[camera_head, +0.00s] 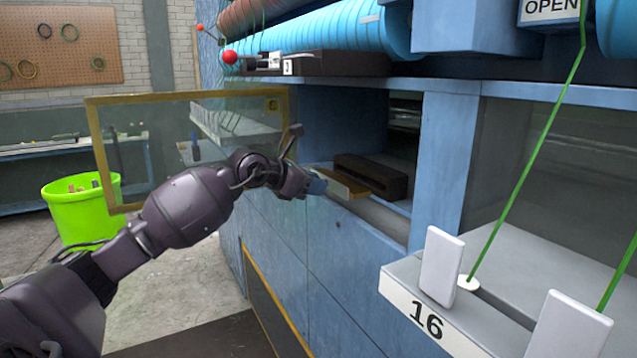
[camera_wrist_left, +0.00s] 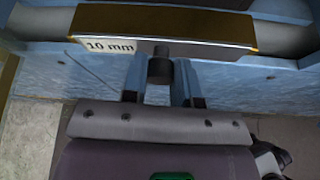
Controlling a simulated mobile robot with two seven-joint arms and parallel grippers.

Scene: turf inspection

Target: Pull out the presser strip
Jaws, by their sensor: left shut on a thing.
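The presser strip (camera_head: 346,184) is a bar with a gold-brown edge and a pale front face, in the opening of the blue machine. In the left wrist view the strip (camera_wrist_left: 195,44) carries a "10 mm" label and a dark round knob (camera_wrist_left: 160,68) on its front. My left gripper (camera_head: 318,184) is at the strip's front. In the wrist view its blue fingers (camera_wrist_left: 159,84) are on either side of the knob, shut on it. The fingertips are partly hidden by the arm in the head view. My right gripper is not in view.
A yellow-framed clear door (camera_head: 100,150) stands open beside my left arm. A dark block (camera_head: 372,174) lies behind the strip in the opening. A grey unit marked 16 (camera_head: 425,318) with white tabs and green yarn is at front right. A green bucket (camera_head: 85,215) stands left.

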